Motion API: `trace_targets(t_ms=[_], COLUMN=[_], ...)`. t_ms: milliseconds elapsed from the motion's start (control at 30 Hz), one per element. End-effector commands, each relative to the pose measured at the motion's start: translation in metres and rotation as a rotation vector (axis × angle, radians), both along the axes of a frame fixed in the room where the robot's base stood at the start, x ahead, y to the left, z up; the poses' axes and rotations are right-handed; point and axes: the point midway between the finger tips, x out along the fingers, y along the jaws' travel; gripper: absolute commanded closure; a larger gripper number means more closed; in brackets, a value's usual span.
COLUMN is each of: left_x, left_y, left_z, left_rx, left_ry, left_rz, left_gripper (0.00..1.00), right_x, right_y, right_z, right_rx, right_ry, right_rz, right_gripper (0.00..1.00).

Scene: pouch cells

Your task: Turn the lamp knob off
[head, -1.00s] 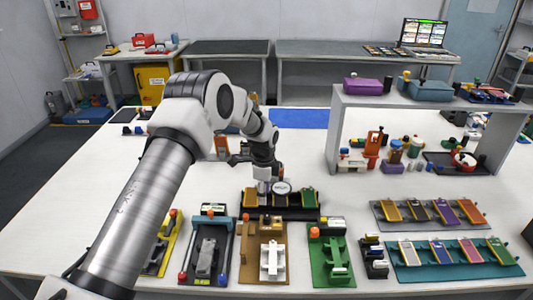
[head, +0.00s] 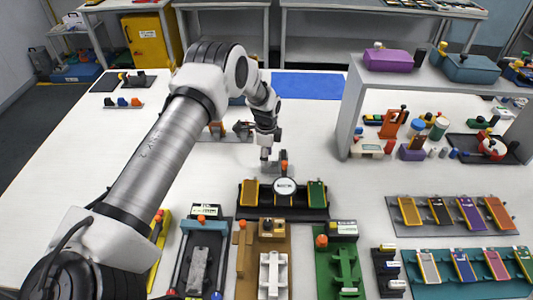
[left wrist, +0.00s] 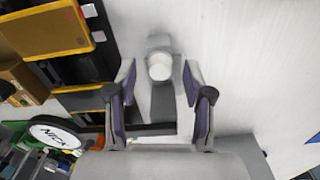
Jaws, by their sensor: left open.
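My left gripper (head: 266,164) points down just behind the black tray (head: 297,213) with the round white sign (head: 285,187). In the left wrist view my left gripper (left wrist: 159,76) is open, with a finger on each side of a small grey fixture with a white round top (left wrist: 159,66). I see no clear contact with it. I cannot tell whether this fixture is the lamp knob. A small orange piece (head: 284,164) shows just right of the gripper in the head view. My right gripper is not in view.
Colored pouch-cell pieces stand in the black tray. Several fixtures line the front, including a green one (head: 324,264) and a brown one (head: 243,266). A grey shelf (head: 350,110) stands at right.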

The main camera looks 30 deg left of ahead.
Motion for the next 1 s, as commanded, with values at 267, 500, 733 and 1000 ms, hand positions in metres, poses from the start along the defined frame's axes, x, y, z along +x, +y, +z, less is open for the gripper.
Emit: trace_targets(t_ms=[267,500,733,1000], left_x=[0.0005,0.0,-0.0008,-0.002], left_y=[-0.0003,-0.0003,-0.0002,-0.0003], left_z=[-0.0094,-0.0095,-0.0109,-0.0134], left_rx=[0.0,-0.001,0.0,-0.001], left_ry=[-0.002,-0.001,0.001,0.004], left_rz=[0.0,0.0,0.005,0.073], left_gripper=[0.48,1.0,1.0,1.0], right_x=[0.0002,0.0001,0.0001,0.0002], right_y=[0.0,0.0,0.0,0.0], right_z=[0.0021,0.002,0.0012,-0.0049], right_rx=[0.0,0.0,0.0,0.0], right_ry=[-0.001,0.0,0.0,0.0], right_rz=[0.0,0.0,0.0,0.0], right_gripper=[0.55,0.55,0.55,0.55])
